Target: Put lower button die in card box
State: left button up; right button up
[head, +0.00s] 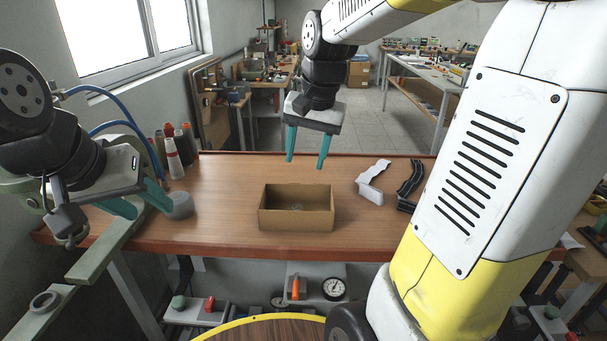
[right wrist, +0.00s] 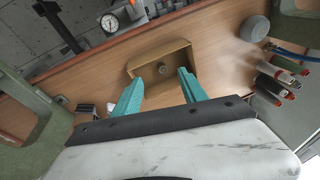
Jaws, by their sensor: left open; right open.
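The open card box (head: 296,219) stands upright on the wooden bench near its front edge, and it also shows in the right wrist view (right wrist: 147,62). A small round metallic piece (right wrist: 163,70) lies on the box floor; it looks like a die, and in the head view it shows only faintly. My right gripper (head: 306,164) is open and empty, pointing down above and behind the box, clear of it. My left gripper (head: 153,212) is open at the bench's left end, with its fingers beside a grey round block (head: 180,205); I cannot tell if they touch it.
Several bottles (head: 172,158) stand at the bench's back left. A white bracket (head: 371,188) and a black curved part (head: 409,188) lie right of the box. A green metal frame (head: 95,262) borders the left end. The bench around the box is clear.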

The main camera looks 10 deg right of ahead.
jog(key=s+r+n+t+y, duration=0.1)
jog(key=s+n+t, duration=0.2)
jog(key=s, duration=1)
jog(key=shift+a+n, duration=0.45)
jog(key=shift+n, duration=0.65)
jog(key=shift+s+r, duration=0.1)
